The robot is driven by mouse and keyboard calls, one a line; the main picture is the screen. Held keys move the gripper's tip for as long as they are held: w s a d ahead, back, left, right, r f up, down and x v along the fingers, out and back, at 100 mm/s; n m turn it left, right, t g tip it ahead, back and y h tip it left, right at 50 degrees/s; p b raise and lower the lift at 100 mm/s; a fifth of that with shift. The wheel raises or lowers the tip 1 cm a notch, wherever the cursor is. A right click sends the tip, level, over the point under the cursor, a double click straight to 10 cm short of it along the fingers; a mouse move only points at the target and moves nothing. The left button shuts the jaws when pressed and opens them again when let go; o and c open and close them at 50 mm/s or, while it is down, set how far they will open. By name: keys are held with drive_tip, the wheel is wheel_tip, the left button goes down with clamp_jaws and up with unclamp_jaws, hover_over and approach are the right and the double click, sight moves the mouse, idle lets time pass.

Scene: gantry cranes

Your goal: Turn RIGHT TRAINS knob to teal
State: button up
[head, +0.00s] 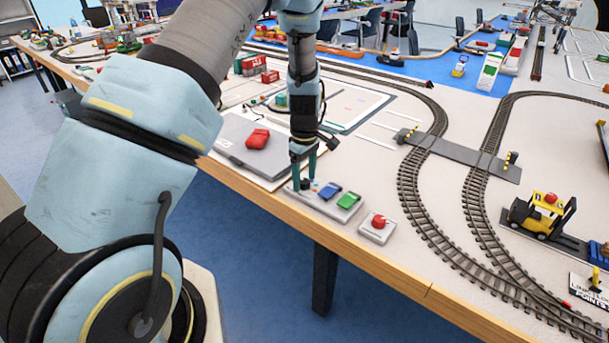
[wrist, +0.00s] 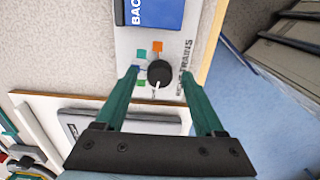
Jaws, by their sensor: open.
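The RIGHT TRAINS knob (wrist: 160,74) is a round black knob on a light grey panel (head: 325,209). In the wrist view its white pointer is at the lower edge, facing down. Beside it are a teal mark (wrist: 141,54) at upper left, an orange mark (wrist: 157,46) above, a blue mark (wrist: 139,68) at left and a green mark (wrist: 138,82) at lower left. My gripper (wrist: 159,75) is open, its teal fingers on either side of the knob; contact cannot be told. In the head view my gripper (head: 304,180) points down at the panel's left end.
A blue switch (head: 330,190) marked BACK and a green switch (head: 348,200) share the panel. A red button box (head: 378,226) stands to the right. A grey laptop-like case (head: 240,143) with a red item (head: 257,138) lies left. The table edge is close in front.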

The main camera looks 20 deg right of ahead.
drive_tip(key=shift+f, duration=0.15)
clamp_jaws()
idle(0.5)
